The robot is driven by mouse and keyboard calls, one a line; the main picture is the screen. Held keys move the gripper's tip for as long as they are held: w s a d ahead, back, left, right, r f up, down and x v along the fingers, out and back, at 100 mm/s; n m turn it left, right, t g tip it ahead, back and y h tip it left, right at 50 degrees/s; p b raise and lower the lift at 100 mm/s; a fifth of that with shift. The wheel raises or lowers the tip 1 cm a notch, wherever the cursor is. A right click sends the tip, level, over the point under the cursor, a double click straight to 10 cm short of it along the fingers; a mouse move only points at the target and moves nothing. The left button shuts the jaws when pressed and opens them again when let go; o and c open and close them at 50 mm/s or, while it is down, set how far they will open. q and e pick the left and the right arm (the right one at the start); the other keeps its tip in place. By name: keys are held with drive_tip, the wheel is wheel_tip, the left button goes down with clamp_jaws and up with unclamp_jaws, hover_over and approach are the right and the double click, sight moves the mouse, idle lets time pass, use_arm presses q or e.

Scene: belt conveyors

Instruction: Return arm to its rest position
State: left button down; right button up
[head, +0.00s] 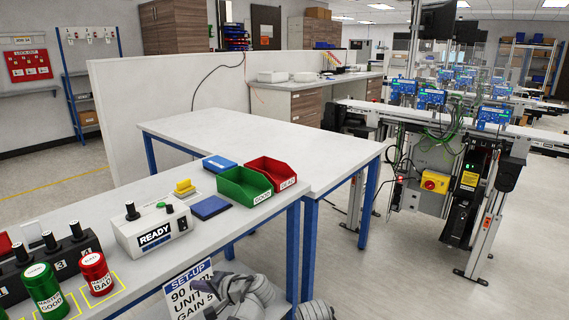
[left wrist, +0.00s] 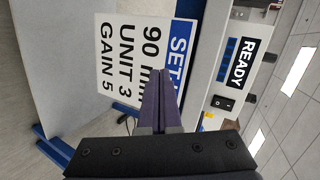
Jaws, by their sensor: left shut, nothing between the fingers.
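My left gripper (left wrist: 160,85) is shut and empty in the left wrist view, its two fingers pressed together. In the head view my left arm's grey links (head: 245,294) show at the bottom edge, in front of the bench, partly cut off. The gripper is near the white SET-UP sign (head: 188,290), which also shows behind the fingers in the left wrist view (left wrist: 125,62); I cannot tell the gap. My right gripper is in neither view.
The white bench (head: 120,205) carries a READY box (head: 152,228), a green bin (head: 243,187), a red bin (head: 270,173), and green and red MASTER cans (head: 43,289). An empty white table (head: 240,135) stands behind. Conveyors (head: 430,112) stand at right, with open floor before them.

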use_arm(q)
drive_tip(key=s+d+f+n+g+h, duration=0.45)
drive_tip(key=s+d+f+h, duration=0.55)
drive_tip(key=f, duration=0.3)
drive_tip(key=s+d+m+g, duration=0.2)
drive_tip(key=s+d+m, duration=0.3)
drive_tip(key=d, duration=0.5)
wheel_tip(320, 180, up, 18)
drive_tip(key=p, duration=1.7)
drive_tip(key=shift+s+p, duration=0.35)
drive_tip(key=shift+p, duration=0.05)
